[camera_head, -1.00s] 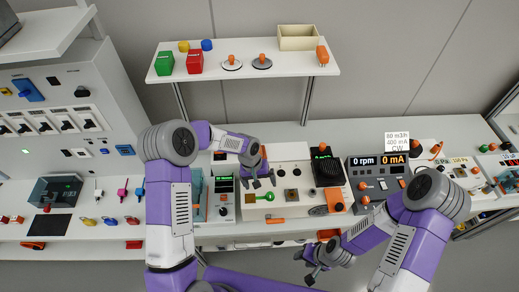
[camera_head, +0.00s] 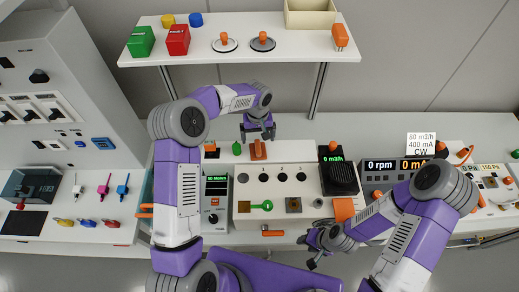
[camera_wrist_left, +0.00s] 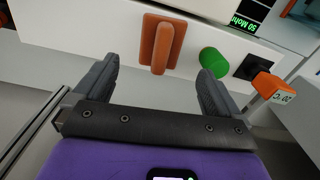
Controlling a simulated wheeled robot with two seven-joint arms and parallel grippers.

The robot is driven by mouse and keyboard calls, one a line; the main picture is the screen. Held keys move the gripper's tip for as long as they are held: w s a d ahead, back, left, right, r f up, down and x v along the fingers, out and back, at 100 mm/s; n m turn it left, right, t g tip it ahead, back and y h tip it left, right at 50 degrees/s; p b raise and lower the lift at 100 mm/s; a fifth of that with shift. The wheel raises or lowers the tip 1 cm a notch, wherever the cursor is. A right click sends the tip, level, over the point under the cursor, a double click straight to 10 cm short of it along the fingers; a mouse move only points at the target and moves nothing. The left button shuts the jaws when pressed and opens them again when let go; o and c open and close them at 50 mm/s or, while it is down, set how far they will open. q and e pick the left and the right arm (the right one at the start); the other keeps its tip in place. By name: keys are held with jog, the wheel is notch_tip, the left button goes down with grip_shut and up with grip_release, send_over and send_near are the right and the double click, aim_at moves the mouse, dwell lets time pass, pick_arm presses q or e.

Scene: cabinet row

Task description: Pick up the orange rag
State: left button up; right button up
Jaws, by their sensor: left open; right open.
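An orange piece (camera_head: 258,152), which looks like the rag, lies on the white bench top behind the row of instruments. In the left wrist view the orange piece (camera_wrist_left: 157,45) has a flat base and a raised ridge. My left gripper (camera_head: 258,135) is open and empty, just behind and above it in the head view. In the left wrist view the piece appears between and beyond the fingers (camera_wrist_left: 158,72), with no clear contact. My right gripper (camera_head: 309,254) is open and empty in front of the bench edge.
A meter (camera_head: 215,200) and a panel with holes (camera_head: 280,195) are in front. Another flat orange patch (camera_head: 343,208) lies near my right arm. A shelf (camera_head: 200,50) hangs above.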

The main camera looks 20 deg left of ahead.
aim_at(258, 146)
pick_arm(q)
jog(key=shift+s+f, duration=0.35)
jog(key=shift+f, duration=0.45)
notch_tip(258, 146, down, 5)
jog(key=shift+f+p, duration=0.1)
jog(key=shift+p, duration=0.25)
jog(key=shift+c, duration=0.5)
jog(key=shift+w, duration=0.1)
jog(key=c, duration=1)
notch_tip(258, 146, up, 10)
jog(key=shift+r, duration=0.1)
